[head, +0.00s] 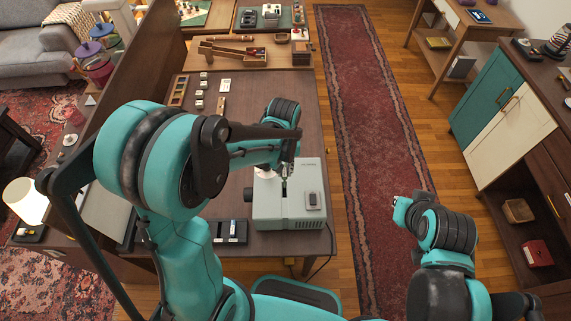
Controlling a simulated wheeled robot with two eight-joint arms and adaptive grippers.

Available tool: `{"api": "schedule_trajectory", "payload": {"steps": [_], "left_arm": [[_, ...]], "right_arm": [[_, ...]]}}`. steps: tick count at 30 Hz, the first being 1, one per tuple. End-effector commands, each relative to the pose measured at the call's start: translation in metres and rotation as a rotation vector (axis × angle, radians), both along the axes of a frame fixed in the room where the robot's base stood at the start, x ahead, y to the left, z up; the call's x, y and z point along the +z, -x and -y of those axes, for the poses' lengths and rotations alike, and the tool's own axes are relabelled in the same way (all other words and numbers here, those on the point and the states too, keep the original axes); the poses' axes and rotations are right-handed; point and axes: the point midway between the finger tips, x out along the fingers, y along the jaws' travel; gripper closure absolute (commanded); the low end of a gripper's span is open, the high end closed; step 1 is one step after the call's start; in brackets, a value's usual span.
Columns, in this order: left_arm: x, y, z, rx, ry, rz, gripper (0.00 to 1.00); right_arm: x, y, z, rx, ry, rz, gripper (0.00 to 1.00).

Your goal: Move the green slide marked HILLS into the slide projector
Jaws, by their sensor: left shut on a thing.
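The slide projector (275,207) is a pale grey-green box at the near right edge of the dark table. My left gripper (285,173) points down at the projector's far side, close to its top. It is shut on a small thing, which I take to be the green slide. The slide is mostly hidden by the gripper, and its HILLS marking cannot be read. I cannot tell whether it touches the projector. My right arm is at the lower right over the floor, away from the table.
A narrow wooden holder (179,91) and several small pale blocks lie farther back on the table (270,85). A black tray (232,231) lies left of the projector. A wooden rack (237,54) stands behind. A red runner (375,130) covers the floor between table and cabinet (508,120).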

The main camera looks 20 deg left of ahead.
Motion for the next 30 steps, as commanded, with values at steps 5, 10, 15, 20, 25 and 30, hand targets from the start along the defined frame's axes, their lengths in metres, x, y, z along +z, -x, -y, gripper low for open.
{"api": "schedule_trajectory", "payload": {"steps": [5, 10, 15, 20, 25, 30], "left_arm": [[-0.009, 0.000, 0.000, 0.000, 0.000, 0.000, 1.00], [-0.017, 0.000, 0.000, 0.000, 0.000, 0.000, 1.00], [-0.026, 0.000, 0.000, 0.000, 0.000, 0.000, 1.00], [-0.034, 0.000, 0.000, 0.000, 0.000, 0.000, 1.00], [-0.042, 0.000, 0.000, 0.000, 0.000, 0.000, 1.00], [-0.051, 0.000, 0.000, 0.000, 0.000, 0.000, 1.00]], "right_arm": [[-0.006, 0.000, 0.000, 0.000, 0.000, 0.000, 1.00], [-0.013, 0.000, 0.000, 0.000, 0.000, 0.000, 1.00], [-0.019, 0.000, 0.000, 0.000, 0.000, 0.000, 1.00], [-0.024, 0.000, 0.000, 0.000, 0.000, 0.000, 1.00], [-0.030, 0.000, 0.000, 0.000, 0.000, 0.000, 1.00], [-0.037, 0.000, 0.000, 0.000, 0.000, 0.000, 1.00]]}}
